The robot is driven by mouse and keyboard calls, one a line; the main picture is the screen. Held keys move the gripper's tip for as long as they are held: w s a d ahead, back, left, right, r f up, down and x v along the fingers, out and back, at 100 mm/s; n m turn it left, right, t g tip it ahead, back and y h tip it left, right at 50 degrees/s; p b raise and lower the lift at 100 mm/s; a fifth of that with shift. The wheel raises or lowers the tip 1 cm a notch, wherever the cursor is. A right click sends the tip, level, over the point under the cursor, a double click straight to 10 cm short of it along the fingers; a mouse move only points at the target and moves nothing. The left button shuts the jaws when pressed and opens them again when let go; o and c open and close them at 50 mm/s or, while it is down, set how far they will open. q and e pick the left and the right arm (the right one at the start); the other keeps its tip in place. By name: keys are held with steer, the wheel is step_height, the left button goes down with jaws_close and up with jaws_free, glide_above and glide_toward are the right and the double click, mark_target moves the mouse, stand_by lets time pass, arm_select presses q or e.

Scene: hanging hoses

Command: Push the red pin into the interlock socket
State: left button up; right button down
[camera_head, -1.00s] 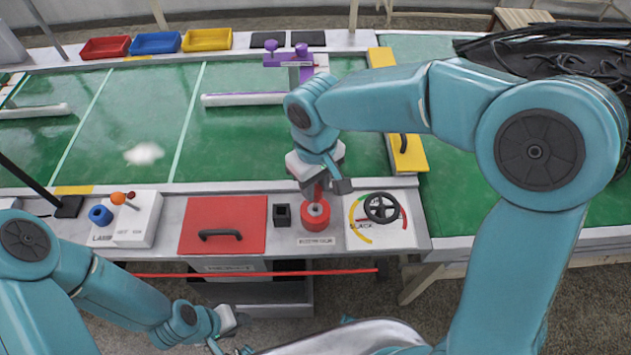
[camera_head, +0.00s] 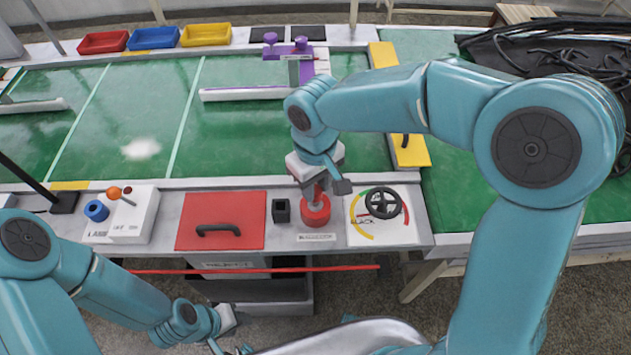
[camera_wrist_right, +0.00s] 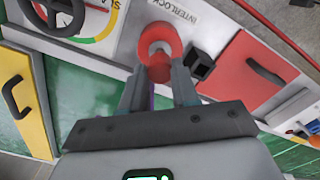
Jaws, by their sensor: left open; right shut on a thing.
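The interlock socket is a red ring (camera_head: 315,214) on the grey front panel. The ring's middle is mostly hidden by the pin and fingers in the head view. My left gripper (camera_head: 230,346) is open and empty, low at the bottom edge, away from the panel.
A black square holder (camera_head: 281,211) stands just left of the socket. A black handwheel (camera_head: 383,203) on a coloured dial is close on the right. A red lid (camera_head: 222,232) with a black handle and the lamp switch box (camera_head: 135,216) are further left.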

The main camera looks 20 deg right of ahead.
mark_target(316, 190)
steer(key=shift+f+b, duration=1.05)
steer(key=shift+f, duration=0.4)
steer(key=c, duration=0.8)
jaws_free()
steer(key=shift+r, duration=0.1)
step_height(316, 190, up, 16)
steer(key=p, duration=0.2)
steer(key=shift+r+p, duration=0.15)
steer(key=shift+p, duration=0.2)
